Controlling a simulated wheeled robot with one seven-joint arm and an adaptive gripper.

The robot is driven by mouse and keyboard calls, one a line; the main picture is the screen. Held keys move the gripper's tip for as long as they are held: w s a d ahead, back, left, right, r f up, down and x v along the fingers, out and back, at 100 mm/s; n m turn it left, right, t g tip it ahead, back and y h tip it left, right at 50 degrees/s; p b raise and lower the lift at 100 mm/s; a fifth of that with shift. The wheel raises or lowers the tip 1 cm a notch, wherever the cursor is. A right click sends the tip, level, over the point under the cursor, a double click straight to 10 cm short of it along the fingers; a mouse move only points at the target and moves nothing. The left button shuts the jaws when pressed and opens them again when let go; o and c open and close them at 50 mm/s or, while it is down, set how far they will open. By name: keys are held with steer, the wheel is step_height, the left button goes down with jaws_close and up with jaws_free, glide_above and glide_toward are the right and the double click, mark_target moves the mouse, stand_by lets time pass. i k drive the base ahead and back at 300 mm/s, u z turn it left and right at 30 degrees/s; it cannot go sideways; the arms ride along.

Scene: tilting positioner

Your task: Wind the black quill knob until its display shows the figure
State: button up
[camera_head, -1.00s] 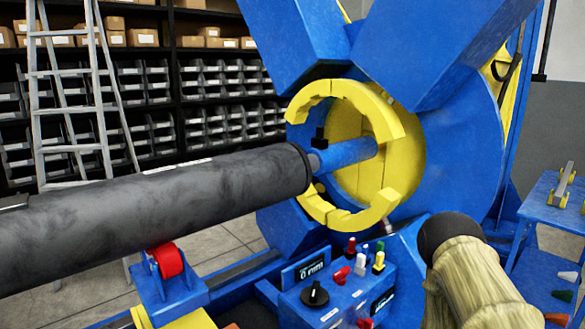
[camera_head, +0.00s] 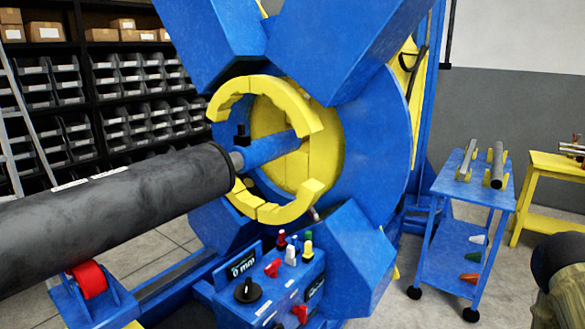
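A round black knob (camera_head: 247,291) with a light pointer mark sits on top of the blue control box (camera_head: 262,312). It is the likely quill knob; no label for it is readable. A small dark display (camera_head: 243,266) stands just behind it, tilted, with pale characters that seem to read "0 mm". A second dark display (camera_head: 315,289) is on the box's right side, its text unreadable. My gripper is not in view; only a dark and tan part of my arm shows at the lower right edge, well away from the knob.
Red, white, green and yellow switches (camera_head: 291,254) crowd the box behind the knob. A thick grey cylinder (camera_head: 120,215) lies on a red roller (camera_head: 88,279) at left. The blue-yellow positioner (camera_head: 370,150) towers behind. A blue wheeled cart (camera_head: 470,190) stands right; floor lies between.

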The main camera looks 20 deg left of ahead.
mark_target(249, 291)
steer(key=z, duration=0.95)
steer(key=i, duration=3.95)
steer(key=u, duration=4)
